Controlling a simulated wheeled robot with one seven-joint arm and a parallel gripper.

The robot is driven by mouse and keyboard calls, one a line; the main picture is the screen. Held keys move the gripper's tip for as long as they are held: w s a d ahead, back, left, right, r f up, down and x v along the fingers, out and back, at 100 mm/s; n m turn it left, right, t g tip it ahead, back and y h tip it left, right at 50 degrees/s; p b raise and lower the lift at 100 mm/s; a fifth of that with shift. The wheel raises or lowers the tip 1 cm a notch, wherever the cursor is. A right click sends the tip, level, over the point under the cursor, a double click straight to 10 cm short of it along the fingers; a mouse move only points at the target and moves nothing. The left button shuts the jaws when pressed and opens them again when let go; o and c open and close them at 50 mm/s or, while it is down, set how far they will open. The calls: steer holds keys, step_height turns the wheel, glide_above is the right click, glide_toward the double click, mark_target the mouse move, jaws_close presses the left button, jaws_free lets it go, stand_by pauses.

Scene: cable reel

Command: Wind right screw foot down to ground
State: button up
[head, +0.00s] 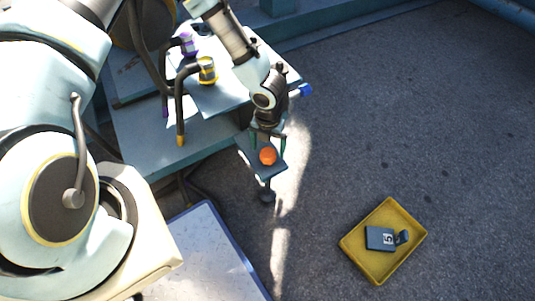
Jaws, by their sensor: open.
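The right screw foot shows right of centre, below my gripper. Its orange knob (267,156) sits on a dark bracket (247,147) at the corner of the blue-grey reel frame. A short spindle runs down from the bracket to a dark round foot pad (267,197). Whether the pad touches the ground, I cannot tell from this angle. My gripper (268,146) points down over the knob. Its jaws are open, with one finger to each side of the knob's upper part. Contact with the knob cannot be made out.
Cables with purple (188,45) and yellow (207,70) connectors lie on the blue-grey frame top (222,94). A yellow tray (353,252) holding a dark tagged item (380,239) lies on open asphalt at right.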

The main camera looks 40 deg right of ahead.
mark_target(268, 152)
steer(key=shift+f, duration=1.7)
steer(key=c, duration=1.4)
steer(key=shift+o, duration=0.2)
steer(key=shift+r+m, duration=0.1)
steer(key=shift+m, duration=0.2)
